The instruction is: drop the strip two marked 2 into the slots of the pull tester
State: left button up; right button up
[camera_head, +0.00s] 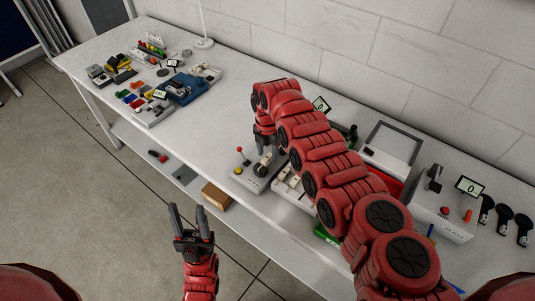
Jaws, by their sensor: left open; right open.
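I cannot pick out the strip marked 2; no number on a strip is readable. A grey machine (440,215) at the right end of the bench, with a red button, an orange part and a display reading 0, may be the pull tester; I cannot make out its slots. My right arm crosses the bench, and its gripper (266,152) points down at a grey joystick unit (250,181); its fingertips are partly hidden and I see nothing clearly held. My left gripper (189,212) is open and empty, in front of the bench over the floor.
A small white-topped fixture (284,186) stands beside the joystick unit. Coloured blocks and a blue unit (184,88) crowd the left. Bench between is clear.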

notch_tip(320, 180, up, 17)
jog(key=b, duration=0.4)
jog(key=shift+f, duration=0.15)
